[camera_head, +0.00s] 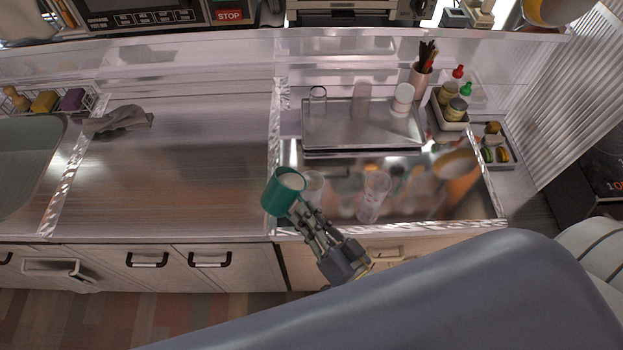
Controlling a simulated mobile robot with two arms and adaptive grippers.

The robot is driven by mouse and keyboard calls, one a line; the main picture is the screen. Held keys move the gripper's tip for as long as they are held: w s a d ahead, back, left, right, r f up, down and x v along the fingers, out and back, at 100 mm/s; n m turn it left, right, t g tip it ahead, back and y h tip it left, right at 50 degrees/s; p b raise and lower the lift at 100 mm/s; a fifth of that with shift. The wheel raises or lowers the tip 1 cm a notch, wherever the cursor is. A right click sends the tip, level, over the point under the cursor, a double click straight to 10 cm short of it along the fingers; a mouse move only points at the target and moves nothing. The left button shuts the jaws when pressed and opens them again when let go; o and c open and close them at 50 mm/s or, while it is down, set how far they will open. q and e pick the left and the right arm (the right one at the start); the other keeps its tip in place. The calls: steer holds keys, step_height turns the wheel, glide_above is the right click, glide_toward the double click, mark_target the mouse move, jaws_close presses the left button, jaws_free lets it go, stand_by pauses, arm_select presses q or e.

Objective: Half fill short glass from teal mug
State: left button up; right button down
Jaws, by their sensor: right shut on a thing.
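The teal mug (277,198) is near the middle of the head view, at the left end of the dryer counter. My right gripper (300,209) is shut on it from the lower right. The mug leans a little, and a pale surface shows inside its mouth. A short clear glass (314,186) stands just right of the mug, partly hidden by my gripper; its fill level is too faint to tell. A taller clear glass (375,193) stands further right. My left gripper is not in view.
A metal tray (350,128) at the back holds a small glass (318,96) and white cups. A condiment caddy (450,124) and utensil cup (421,78) stand at the right. A grey cloth (122,120) lies left. The left counter (180,165) is mostly clear.

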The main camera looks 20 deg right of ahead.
mark_target(283, 214)
steer(key=shift+d+r, duration=0.1)
steer(key=shift+r, duration=0.25)
steer(key=shift+w+d+r+m+b, duration=0.2)
steer(key=shift+r+m+b, duration=0.15)
steer(key=shift+m, duration=0.65)
stand_by(1.1)
steer(key=shift+f+m+b, duration=0.25)
steer(key=shift+m+b, duration=0.35)
steer(key=shift+b, duration=0.1)
stand_by(1.0)
steer(key=n+p, duration=0.2)
steer(key=p, duration=0.1)
steer(key=shift+s+a+r, duration=0.1)
steer(key=shift+a+r, duration=0.1)
steer(key=shift+r, duration=0.1)
steer(key=a+f+n, duration=0.1)
steer(key=f+n, duration=0.1)
steer(key=s+a+f+n, duration=0.1)
steer(key=a+f+n, duration=0.1)
steer(key=shift+n, duration=0.4)
steer(key=shift+s+a+f+n, duration=0.2)
steer(key=shift+a+n, duration=0.3)
steer(key=shift+n, duration=0.35)
steer(key=shift+s+a+f+n, duration=0.1)
steer(key=shift+a+f+n, duration=0.3)
steer(key=shift+n, duration=0.45)
steer(key=shift+r, duration=0.1)
